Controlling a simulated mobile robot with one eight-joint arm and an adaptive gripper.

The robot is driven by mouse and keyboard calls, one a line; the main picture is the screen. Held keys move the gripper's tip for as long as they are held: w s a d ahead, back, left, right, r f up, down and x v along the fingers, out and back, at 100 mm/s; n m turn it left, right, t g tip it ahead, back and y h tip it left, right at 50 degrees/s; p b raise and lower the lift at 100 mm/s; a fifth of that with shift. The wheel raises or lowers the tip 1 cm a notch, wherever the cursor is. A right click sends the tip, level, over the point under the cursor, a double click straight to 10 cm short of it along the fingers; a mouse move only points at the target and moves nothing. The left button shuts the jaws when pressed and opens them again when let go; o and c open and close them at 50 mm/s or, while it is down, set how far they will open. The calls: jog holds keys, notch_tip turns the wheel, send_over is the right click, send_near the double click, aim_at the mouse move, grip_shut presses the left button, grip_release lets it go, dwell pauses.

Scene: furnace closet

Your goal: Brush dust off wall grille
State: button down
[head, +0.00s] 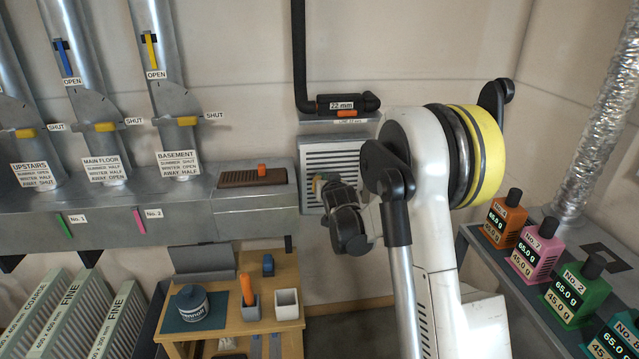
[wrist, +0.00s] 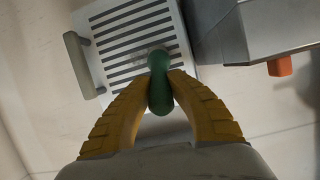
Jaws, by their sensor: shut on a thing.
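The wall grille (head: 345,158) is a pale panel with dark horizontal slots, mounted on the wall in the middle of the head view. It fills the upper left of the wrist view (wrist: 125,35). My gripper (head: 324,188) is in front of its lower part and hides some of the slots. In the wrist view, my yellow fingers (wrist: 158,90) are shut on a rounded green handle (wrist: 158,75), seemingly the brush's. The handle's far end lies over the slots. Its bristles are hidden, and I cannot tell whether they touch the grille.
A grey duct box (head: 255,205) with a brown, orange-knobbed strip (head: 252,177) adjoins the grille on the left. A black pipe (head: 300,60) runs above. A small wooden table (head: 240,326) with cups and a jar stands below left. Coloured bottles (head: 536,248) stand on a shelf at right.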

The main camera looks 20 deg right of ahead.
jog(key=shift+d, duration=0.35)
jog(key=shift+a, duration=0.1)
jog(key=shift+w+a, duration=0.25)
jog(key=shift+a, duration=0.7)
jog(key=shift+w+a, duration=0.25)
jog(key=shift+a, duration=0.7)
jog(key=shift+d, duration=0.1)
jog(key=shift+s+d, duration=0.3)
jog(key=shift+d, duration=0.65)
jog(key=shift+s+d, duration=0.25)
jog(key=shift+d, duration=0.7)
jog(key=a, duration=0.2)
jog(key=w+a, duration=0.1)
jog(key=a, duration=0.1)
jog(key=shift+b, duration=0.4)
